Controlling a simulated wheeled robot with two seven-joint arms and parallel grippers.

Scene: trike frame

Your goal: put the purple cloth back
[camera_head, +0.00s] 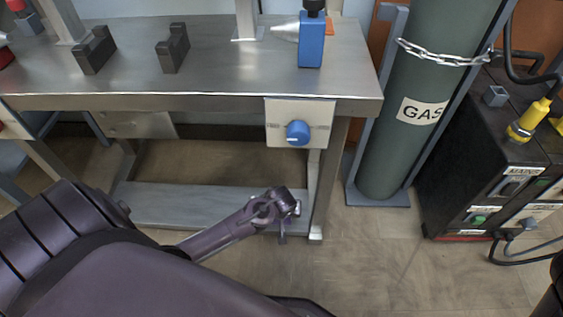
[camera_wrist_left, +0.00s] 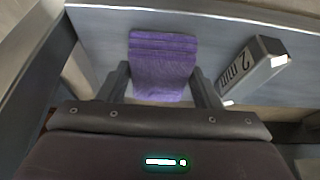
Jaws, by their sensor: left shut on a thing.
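The purple cloth (camera_wrist_left: 163,62) is in the left wrist view, folded, over a grey metal surface (camera_wrist_left: 105,40). My left gripper (camera_wrist_left: 162,82) has one finger at each side of the cloth and is shut on it. I cannot tell whether the cloth touches the surface beneath. My right gripper is not in view.
The steel bench (camera_head: 225,75) holds two dark blocks and a blue bottle (camera_head: 311,42). A lower shelf (camera_head: 190,203) is under it. A green gas cylinder (camera_head: 425,85) and black machine (camera_head: 465,140) stand right.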

